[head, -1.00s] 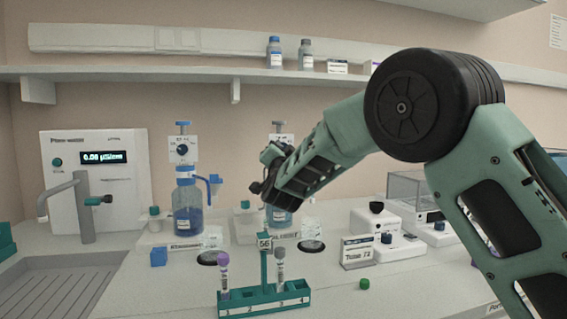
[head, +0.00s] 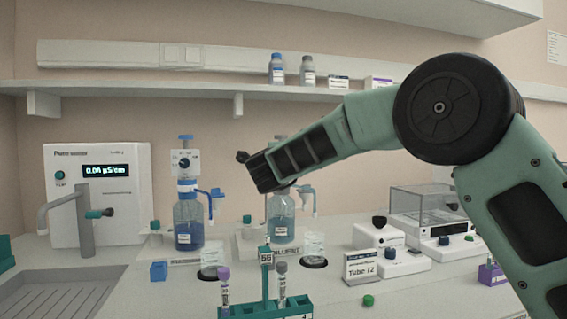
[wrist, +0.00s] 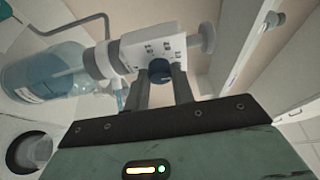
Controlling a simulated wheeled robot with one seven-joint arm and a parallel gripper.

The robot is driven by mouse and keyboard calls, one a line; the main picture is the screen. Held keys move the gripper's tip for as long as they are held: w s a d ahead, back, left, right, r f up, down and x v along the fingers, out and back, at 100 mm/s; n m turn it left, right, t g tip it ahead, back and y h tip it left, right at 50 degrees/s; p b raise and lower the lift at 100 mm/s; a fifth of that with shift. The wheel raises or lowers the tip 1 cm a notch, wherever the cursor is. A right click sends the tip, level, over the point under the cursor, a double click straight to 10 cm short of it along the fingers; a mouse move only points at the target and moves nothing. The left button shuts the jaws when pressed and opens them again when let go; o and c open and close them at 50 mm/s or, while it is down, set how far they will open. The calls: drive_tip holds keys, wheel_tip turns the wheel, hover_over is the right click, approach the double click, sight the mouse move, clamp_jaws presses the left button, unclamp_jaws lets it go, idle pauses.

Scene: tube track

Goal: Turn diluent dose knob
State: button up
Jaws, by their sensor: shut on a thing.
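The diluent dispenser bottle (head: 282,226), clear with blue liquid, stands upright behind my gripper in the head view; the bottle lies on its side in the tilted wrist view (wrist: 48,75). My gripper (wrist: 161,82) is shut on this knob, one finger on each side. In the head view my gripper's body (head: 268,170) covers most of the dosing head, and the knob and fingertips are hidden.
A second dispenser bottle (head: 188,225) with its own dark knob stands to the left. A green tube rack (head: 262,306) and a glass beaker (head: 313,247) are in front. A water unit (head: 97,190) is at left, small devices (head: 378,236) at right. A shelf (head: 160,91) runs above.

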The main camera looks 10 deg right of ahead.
drive_tip(key=shift+m+g+y, duration=0.3)
drive_tip(key=shift+m+g, duration=0.1)
drive_tip(key=shift+m, duration=0.7)
drive_tip(key=shift+p, duration=0.3)
drive_tip(key=o, duration=1)
drive_tip(key=shift+r, duration=0.1)
drive_tip(key=b+v, duration=0.1)
drive_tip(key=v, duration=1.6)
drive_tip(key=shift+s+r, duration=0.15)
drive_tip(key=shift+s, duration=0.05)
